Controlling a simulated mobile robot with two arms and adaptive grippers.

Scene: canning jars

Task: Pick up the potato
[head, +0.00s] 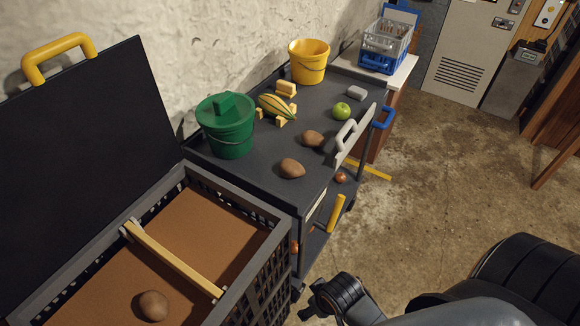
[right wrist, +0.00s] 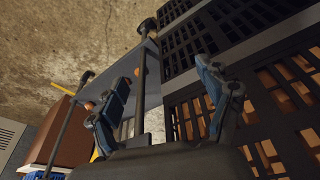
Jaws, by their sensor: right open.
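Several brown potatoes are in the head view, and I cannot tell which one the task means. One potato (head: 292,168) lies near the front edge of the dark cart top, and another potato (head: 313,138) lies just behind it. A third potato (head: 153,305) lies on the brown surface inside the open crate. My right gripper (head: 312,303) is low beside the crate and cart, apart from all of these. In the right wrist view its two fingers (right wrist: 165,95) are spread with nothing between them. My left gripper is out of view.
The dark cart (head: 255,165) carries a green lidded bucket (head: 227,128), a yellow bucket (head: 308,65), a striped squash (head: 277,106) on yellow blocks and a green apple (head: 341,111). The crate's slatted wall (right wrist: 285,75) is close to my right gripper. Concrete floor (head: 440,190) is open at right.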

